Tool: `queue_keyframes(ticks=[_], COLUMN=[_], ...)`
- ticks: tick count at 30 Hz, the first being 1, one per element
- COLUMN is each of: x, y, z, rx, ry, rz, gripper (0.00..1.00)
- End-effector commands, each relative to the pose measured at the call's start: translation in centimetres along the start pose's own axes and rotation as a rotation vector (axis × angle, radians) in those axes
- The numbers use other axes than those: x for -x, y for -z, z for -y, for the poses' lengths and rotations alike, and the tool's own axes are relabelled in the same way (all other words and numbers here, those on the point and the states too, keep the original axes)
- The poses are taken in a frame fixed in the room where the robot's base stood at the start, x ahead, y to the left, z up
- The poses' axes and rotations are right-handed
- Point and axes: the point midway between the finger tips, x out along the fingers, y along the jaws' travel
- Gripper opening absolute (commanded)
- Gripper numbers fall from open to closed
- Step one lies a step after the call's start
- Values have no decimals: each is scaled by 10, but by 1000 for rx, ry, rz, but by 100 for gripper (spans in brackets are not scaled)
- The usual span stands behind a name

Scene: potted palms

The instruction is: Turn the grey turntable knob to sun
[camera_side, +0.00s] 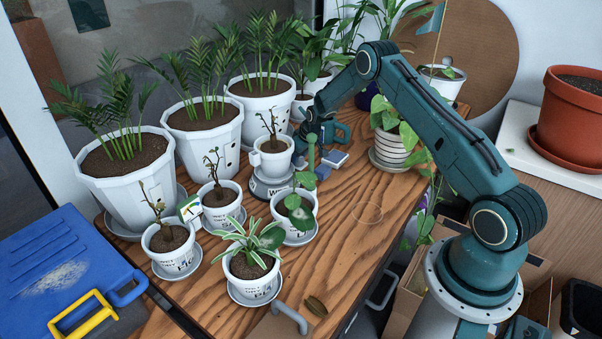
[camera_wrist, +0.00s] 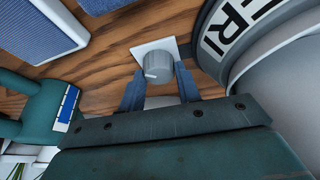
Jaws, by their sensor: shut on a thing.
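The grey knob (camera_wrist: 159,66) sits on a small white plate (camera_wrist: 146,47) on the wood, in the wrist view. A pale mark shows on its lower left face. My gripper (camera_wrist: 160,77) has its two blue fingers shut on the knob, one on each side. No sun mark can be made out. The turntable (camera_wrist: 241,28) is beside the knob on the right, with large letters on its band. In the side view the turntable (camera_side: 268,188) carries a white pot with a bare seedling (camera_side: 272,160). My gripper (camera_side: 310,128) is behind that pot, and the knob is hidden.
Small potted plants (camera_side: 221,205) on saucers stand in front of the turntable. Large white palm pots (camera_side: 203,135) stand behind and left. Blue and white blocks (camera_side: 335,159) and a teal handled thing (camera_side: 340,133) are close right of my gripper. Bare wood (camera_side: 350,215) lies right.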

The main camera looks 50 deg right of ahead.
Motion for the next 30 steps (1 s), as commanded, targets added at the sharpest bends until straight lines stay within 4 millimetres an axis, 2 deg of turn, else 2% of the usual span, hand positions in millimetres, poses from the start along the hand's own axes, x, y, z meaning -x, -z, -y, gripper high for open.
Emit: queue_keyframes(ticks=[9, 20, 21, 23, 24, 30], x=[0, 0, 0, 0, 0, 0], y=[1, 1, 1, 1, 1, 1], z=[1, 1, 1, 1, 1, 1], rx=[-86, -89, -89, -89, -89, -89], ry=[-36, -38, -38, -37, -37, -37], rz=[4, 4, 4, 4, 4, 4], gripper=[10, 10, 39, 51, 55, 55])
